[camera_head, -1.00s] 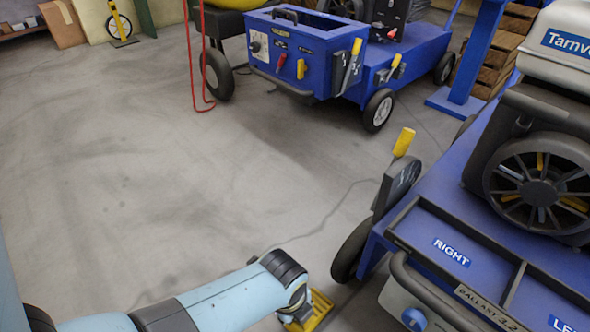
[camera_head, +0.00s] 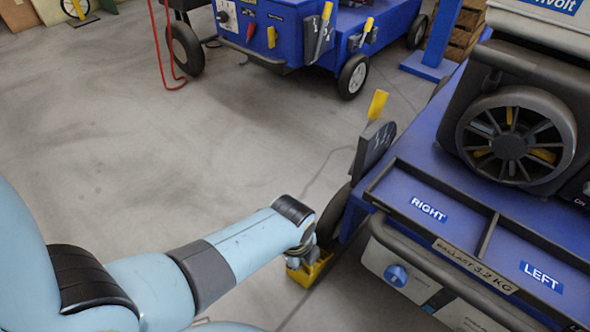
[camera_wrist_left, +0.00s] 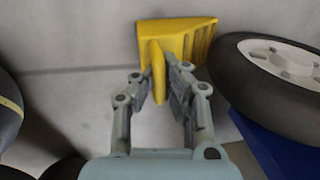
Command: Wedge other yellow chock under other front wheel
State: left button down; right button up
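The yellow chock (camera_wrist_left: 178,38) is in front of my left gripper (camera_wrist_left: 158,88) in the left wrist view. The fingers are closed on the chock's upright yellow handle. The black-tyred wheel (camera_wrist_left: 285,70) is just right of the chock, with its ribbed end close to the tyre; whether they touch is unclear. In the head view the chock (camera_head: 309,268) is low beside the cart's front wheel (camera_head: 331,216), partly hidden by my left gripper (camera_head: 304,258). The wheel is under the blue cart (camera_head: 428,140). My right gripper is not in view.
The near cart has a tray marked RIGHT and LEFT and a dark fan (camera_head: 510,146). A second blue cart (camera_head: 285,35) stands at the back, with a red hose (camera_head: 160,50) beside it. The grey floor (camera_head: 110,130) on the left is open.

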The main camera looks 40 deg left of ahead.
pick_arm(q)
jog(key=shift+w, duration=0.35)
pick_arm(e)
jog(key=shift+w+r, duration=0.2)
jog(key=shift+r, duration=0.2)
pick_arm(q)
jog(key=c, duration=2)
grip_release()
jog(key=o, duration=0.6)
jog(key=shift+w, duration=0.15)
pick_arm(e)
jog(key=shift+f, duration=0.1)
pick_arm(q)
jog(key=shift+r, duration=0.1)
jog(key=shift+r, duration=0.45)
notch_tip(320, 180, up, 11)
jog(key=s, duration=0.2)
jog(key=shift+s+f, duration=0.15)
jog(key=shift+f, duration=0.05)
